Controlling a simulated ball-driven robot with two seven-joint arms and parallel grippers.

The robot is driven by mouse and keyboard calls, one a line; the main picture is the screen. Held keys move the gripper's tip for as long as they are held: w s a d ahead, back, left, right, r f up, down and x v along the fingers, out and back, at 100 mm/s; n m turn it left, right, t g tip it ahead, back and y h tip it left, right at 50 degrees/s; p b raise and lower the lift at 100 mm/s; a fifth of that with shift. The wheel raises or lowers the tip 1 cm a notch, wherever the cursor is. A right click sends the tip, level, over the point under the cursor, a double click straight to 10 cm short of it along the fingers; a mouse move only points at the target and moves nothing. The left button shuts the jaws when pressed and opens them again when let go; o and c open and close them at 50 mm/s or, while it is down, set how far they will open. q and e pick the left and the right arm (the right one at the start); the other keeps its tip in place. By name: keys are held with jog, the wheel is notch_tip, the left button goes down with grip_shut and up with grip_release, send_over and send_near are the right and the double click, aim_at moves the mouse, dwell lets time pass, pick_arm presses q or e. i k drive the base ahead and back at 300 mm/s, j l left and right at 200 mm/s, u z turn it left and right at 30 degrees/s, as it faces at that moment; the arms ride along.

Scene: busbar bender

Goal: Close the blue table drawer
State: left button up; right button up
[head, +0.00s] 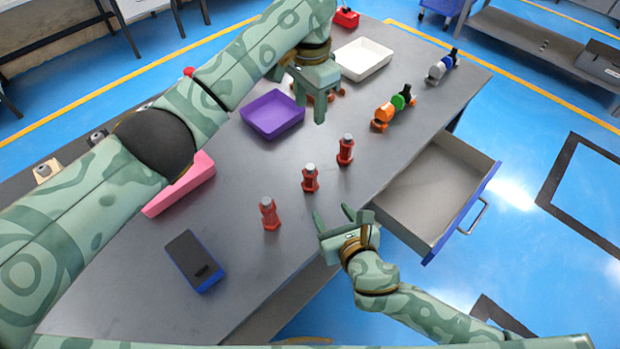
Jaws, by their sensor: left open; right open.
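The blue-fronted table drawer (428,192) is pulled out from the right side of the grey table (230,255). Its grey inside looks empty, and a metal handle (474,217) sits on its blue front. My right gripper (345,216) is open and empty, near the table edge to the left of the drawer's near corner. My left gripper (308,98) is open above the table, just right of the purple tray. It partly hides small orange-red parts behind it.
Three red parts (310,178) stand on the table left of the drawer. Blue floor (520,240) right of the drawer is clear.

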aim_at(424, 207)
jog(key=k+l, duration=0.25)
jog(key=k, duration=0.2)
jog(key=k+l, duration=0.25)
jog(key=k, duration=0.25)
